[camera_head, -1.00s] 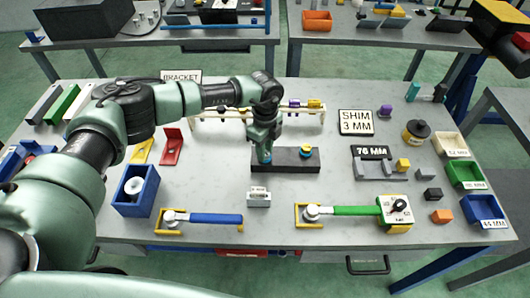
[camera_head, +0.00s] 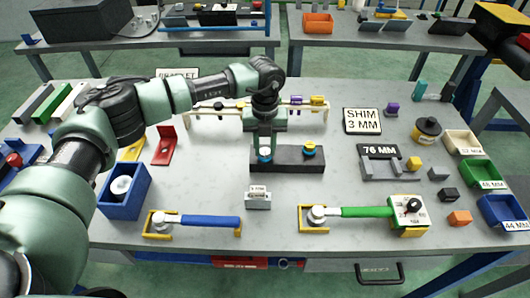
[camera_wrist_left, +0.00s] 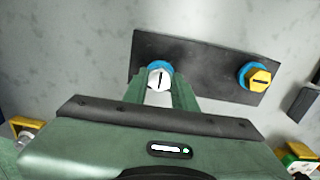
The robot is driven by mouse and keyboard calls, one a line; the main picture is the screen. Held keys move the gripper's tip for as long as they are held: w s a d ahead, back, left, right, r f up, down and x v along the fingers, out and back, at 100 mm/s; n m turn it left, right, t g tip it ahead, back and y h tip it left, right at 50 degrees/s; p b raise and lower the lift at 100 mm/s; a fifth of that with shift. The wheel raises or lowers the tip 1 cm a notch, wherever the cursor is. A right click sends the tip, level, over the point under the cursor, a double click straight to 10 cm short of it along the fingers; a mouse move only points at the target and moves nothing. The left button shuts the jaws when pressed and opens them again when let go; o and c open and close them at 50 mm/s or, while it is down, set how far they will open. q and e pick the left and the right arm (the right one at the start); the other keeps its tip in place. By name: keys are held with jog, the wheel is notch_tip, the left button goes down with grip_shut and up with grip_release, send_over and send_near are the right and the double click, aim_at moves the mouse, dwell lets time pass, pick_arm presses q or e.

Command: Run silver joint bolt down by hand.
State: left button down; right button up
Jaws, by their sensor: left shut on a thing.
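The silver joint bolt (camera_wrist_left: 160,78) stands at the left end of a dark block (camera_wrist_left: 205,65), with a blue ring around its base. My left gripper (camera_wrist_left: 162,92) is shut on the bolt's silver head from the near side in the left wrist view. In the head view my left gripper (camera_head: 265,155) points down over the left end of the dark block (camera_head: 287,160), and its fingers partly hide the bolt. A yellow bolt (camera_wrist_left: 260,79) with a blue ring sits at the block's right end, apart from the gripper. My right gripper is not in view.
Behind the block stands a rack (camera_head: 315,105) with coloured pieces. In front are a small grey gauge block (camera_head: 258,200), a blue-handled wrench (camera_head: 205,221) and a green-handled wrench (camera_head: 365,211). A blue bin (camera_head: 124,190) stands left; several small bins line the right edge.

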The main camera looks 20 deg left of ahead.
pick_arm(q)
jog(key=m+b, duration=0.3)
jog(key=shift+w+r+m, duration=0.1)
jog(key=shift+w+m, duration=0.1)
jog(key=shift+m, duration=0.1)
jog(key=m+b, duration=0.2)
jog(key=m, duration=0.1)
jog(key=shift+m, duration=0.3)
jog(key=m+b, duration=0.2)
jog(key=m, duration=0.1)
jog(key=shift+m+b, duration=0.35)
jog(key=shift+m, duration=0.05)
jog(key=m+b, duration=0.1)
jog(key=m, duration=0.2)
jog(key=shift+r+m+b, duration=0.1)
jog(key=shift+m+b, duration=0.2)
jog(key=shift+b, duration=0.05)
jog(key=m+b, duration=0.1)
jog(key=m, duration=0.2)
jog(key=shift+m, duration=0.3)
jog(key=m+b, duration=0.1)
jog(key=m, duration=0.2)
jog(key=shift+r+m, duration=0.1)
jog(key=shift+m, duration=0.2)
jog(key=m+b, duration=0.1)
jog(key=m, duration=0.3)
jog(key=shift+m, duration=2)
